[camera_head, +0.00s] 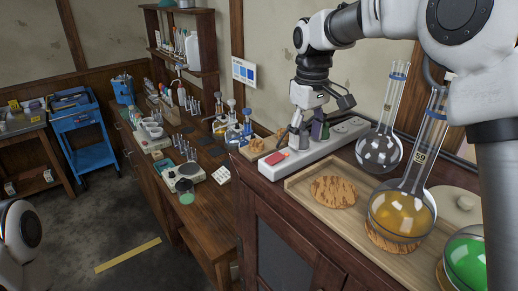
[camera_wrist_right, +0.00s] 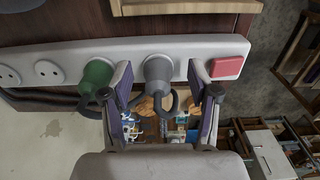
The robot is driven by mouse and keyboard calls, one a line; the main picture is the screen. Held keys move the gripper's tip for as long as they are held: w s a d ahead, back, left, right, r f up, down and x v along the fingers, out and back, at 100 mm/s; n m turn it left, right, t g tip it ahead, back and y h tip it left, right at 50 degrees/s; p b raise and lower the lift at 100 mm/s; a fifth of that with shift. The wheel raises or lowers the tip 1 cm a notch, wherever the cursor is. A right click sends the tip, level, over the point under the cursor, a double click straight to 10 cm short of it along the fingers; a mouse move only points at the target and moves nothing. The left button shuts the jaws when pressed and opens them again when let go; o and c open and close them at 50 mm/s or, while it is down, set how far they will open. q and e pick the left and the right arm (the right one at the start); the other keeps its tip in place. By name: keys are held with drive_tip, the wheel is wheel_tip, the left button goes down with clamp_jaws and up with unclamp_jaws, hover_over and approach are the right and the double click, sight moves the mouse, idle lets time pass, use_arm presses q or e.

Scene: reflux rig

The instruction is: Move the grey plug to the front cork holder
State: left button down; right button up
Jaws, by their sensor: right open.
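The grey plug (camera_wrist_right: 158,70) sits in a white power strip (camera_wrist_right: 60,53) in the right wrist view, its cable looping below it. My right gripper (camera_wrist_right: 163,92) is open, with one finger on each side of the grey plug; contact cannot be told. In the head view my right gripper (camera_head: 308,133) is over the strip and partly hides the plugs. A bare cork ring (camera_head: 334,191) lies on the wooden tray (camera_head: 300,190). Another cork ring (camera_head: 390,240) is under the amber flask. Which one counts as front is unclear. My left gripper is out of view.
A green plug (camera_wrist_right: 97,74) is close to one finger, and a red switch (camera_wrist_right: 227,67) is at the strip's end. An amber flask (camera_head: 402,214), a clear flask (camera_head: 379,150) and a green flask (camera_head: 466,259) stand to the right. The lower bench (camera_head: 215,215) holds glassware.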

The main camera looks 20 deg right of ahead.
drive_tip(key=shift+w+a+f, duration=0.1)
drive_tip(key=shift+w+f, duration=0.55)
drive_tip(key=shift+w, duration=0.35)
drive_tip(key=shift+s+r, duration=0.35)
drive_tip(key=shift+s, duration=0.35)
drive_tip(key=shift+w+f+p, duration=0.1)
drive_tip(key=shift+w+p, duration=0.25)
drive_tip(key=shift+w, duration=0.1)
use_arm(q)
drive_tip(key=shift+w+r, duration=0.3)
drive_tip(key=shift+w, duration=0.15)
use_arm(e)
drive_tip(key=shift+s, duration=0.1)
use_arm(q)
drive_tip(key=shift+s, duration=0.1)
use_arm(e)
drive_tip(key=shift+s, duration=0.15)
drive_tip(key=shift+w, duration=0.2)
use_arm(q)
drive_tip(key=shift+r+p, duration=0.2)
drive_tip(key=shift+p, duration=0.1)
use_arm(e)
drive_tip(key=shift+s, duration=0.15)
